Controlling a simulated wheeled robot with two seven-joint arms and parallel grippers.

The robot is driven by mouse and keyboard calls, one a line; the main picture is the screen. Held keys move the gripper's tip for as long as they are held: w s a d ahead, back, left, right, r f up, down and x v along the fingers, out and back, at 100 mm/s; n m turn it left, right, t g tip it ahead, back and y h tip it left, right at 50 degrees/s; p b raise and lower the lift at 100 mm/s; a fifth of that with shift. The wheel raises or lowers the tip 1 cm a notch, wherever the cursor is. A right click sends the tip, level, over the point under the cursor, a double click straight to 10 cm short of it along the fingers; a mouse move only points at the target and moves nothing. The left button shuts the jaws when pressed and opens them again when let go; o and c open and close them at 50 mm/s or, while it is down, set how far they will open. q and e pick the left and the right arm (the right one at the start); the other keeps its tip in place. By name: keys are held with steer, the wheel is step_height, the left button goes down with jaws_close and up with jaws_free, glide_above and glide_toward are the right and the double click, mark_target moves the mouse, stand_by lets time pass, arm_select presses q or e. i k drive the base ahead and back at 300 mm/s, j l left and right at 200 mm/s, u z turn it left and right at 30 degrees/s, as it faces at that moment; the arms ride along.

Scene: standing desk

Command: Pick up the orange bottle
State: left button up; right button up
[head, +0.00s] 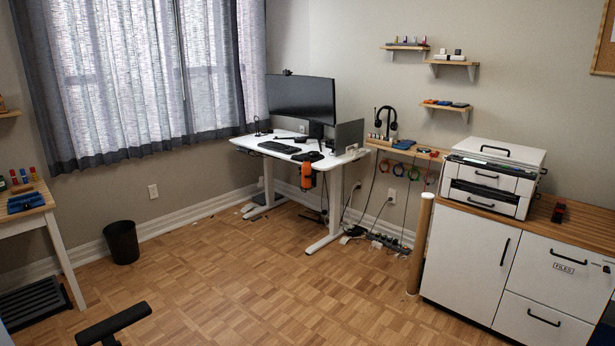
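An orange object that looks like the bottle (306,178) shows at the front edge of the white standing desk (262,149), below the desktop level. A dark part sits above it at the desk edge. It is small here, and I cannot tell whether it hangs from the desk or rests in a holder. Neither of my grippers is in view.
Open parquet floor (230,270) lies before the desk. A black bin (121,243) stands by the left wall. A white cabinet (465,262) with a printer (490,178) is at right. A dark armrest-like part (115,325) is near.

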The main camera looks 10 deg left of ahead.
mark_target(306, 167)
steer(key=i+l+z, duration=0.35)
steer(key=i+l, duration=0.2)
steer(key=i+l+z, duration=0.1)
steer(key=i+l, duration=0.25)
steer(key=i, duration=0.15)
steer(key=i+l+z, duration=0.15)
steer(key=i+l, duration=0.15)
steer(key=i, duration=0.25)
steer(key=i+j+u, duration=0.1)
steer(key=i+u, duration=0.65)
steer(key=i+l+u, duration=0.15)
steer(key=i+u, duration=0.2)
steer(key=i, duration=0.2)
steer(key=i+u, duration=0.5)
steer(key=i, duration=1)
steer(key=i+j+z, duration=0.1)
steer(key=i+z, duration=0.2)
steer(key=i, duration=0.15)
steer(key=i+j+z, duration=0.2)
steer(key=i+z, duration=0.15)
steer(key=i, duration=0.15)
steer(key=i+j+z, duration=0.3)
steer(key=i, duration=0.15)
